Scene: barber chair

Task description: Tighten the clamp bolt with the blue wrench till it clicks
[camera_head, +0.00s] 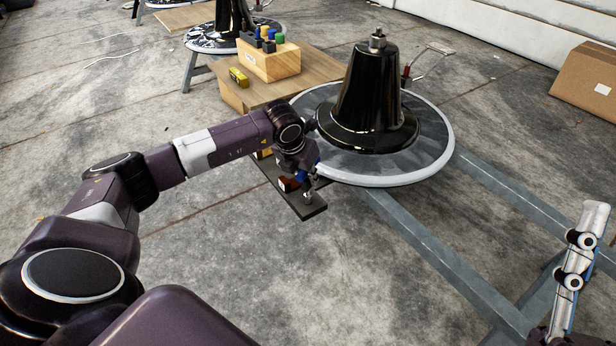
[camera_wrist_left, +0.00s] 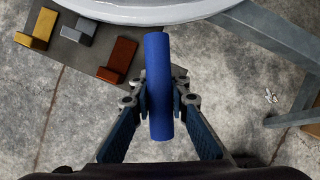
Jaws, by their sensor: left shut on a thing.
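My left gripper (camera_head: 308,183) is shut on a blue cylindrical bar (camera_wrist_left: 158,85), which looks like the blue wrench's handle. It holds the bar just off the round base's near left rim, over a dark plate (camera_head: 312,211). The wrench's head cannot be made out. A glossy black cone (camera_head: 372,95) stands upright on the round base (camera_head: 425,165), with a silver fitting (camera_head: 377,40) on top. I cannot tell whether this fitting is the clamp bolt. My right gripper (camera_head: 577,262) is at the lower right, seen side-on, away from the base; its opening cannot be judged.
The dark plate carries yellow (camera_wrist_left: 38,28), grey (camera_wrist_left: 80,31) and reddish-brown (camera_wrist_left: 118,60) blocks. A wooden table (camera_head: 305,68) behind holds a block of coloured-handled tools (camera_head: 268,62) and a yellow item (camera_head: 238,77). Grey beams (camera_head: 440,260) run lower right. A cardboard box (camera_head: 588,80) stands far right.

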